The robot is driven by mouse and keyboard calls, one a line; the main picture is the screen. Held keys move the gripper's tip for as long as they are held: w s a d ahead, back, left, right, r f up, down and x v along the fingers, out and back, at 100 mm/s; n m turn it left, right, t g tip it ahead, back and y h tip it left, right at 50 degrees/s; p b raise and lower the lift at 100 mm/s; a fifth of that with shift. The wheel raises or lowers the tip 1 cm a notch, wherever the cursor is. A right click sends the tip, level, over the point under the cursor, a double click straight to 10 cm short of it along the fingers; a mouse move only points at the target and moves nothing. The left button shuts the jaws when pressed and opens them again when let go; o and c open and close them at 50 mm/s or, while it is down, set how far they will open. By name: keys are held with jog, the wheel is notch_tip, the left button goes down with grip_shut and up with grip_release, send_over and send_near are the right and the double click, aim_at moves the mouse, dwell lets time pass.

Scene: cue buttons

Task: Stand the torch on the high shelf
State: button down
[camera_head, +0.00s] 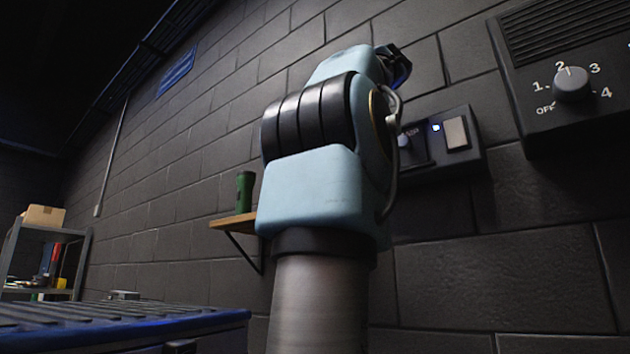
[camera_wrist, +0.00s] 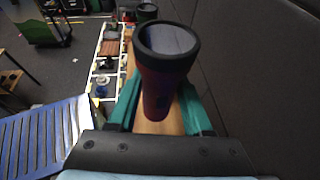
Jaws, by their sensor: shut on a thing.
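The torch (camera_wrist: 165,75), a dark red cylinder with a wide black rim, stands roughly upright in the wrist view, its round end facing the camera. My gripper (camera_wrist: 158,104) is shut on it, with a teal finger on each side. The wooden high shelf (camera_head: 231,222) shows left of my arm in the head view; its board (camera_wrist: 158,127) also lies under the torch in the wrist view. I cannot tell whether the torch's base touches the board. In the head view my arm hides the gripper and torch.
A green cylinder (camera_head: 245,190) stands on the shelf, beyond the torch in the wrist view (camera_wrist: 146,12). The dark block wall is close behind. Wall boxes with a knob (camera_head: 572,84) and switch (camera_head: 456,134) are at right. A blue slatted surface (camera_head: 120,318) is low left.

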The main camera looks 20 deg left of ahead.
jog(key=shift+f, duration=3.5)
jog(key=shift+f, duration=0.2)
jog(key=c, duration=0.6)
grip_release()
jog(key=shift+r, duration=0.1)
jog(key=shift+r, duration=0.2)
jog(key=b+v, duration=0.1)
jog(key=v, duration=1.1)
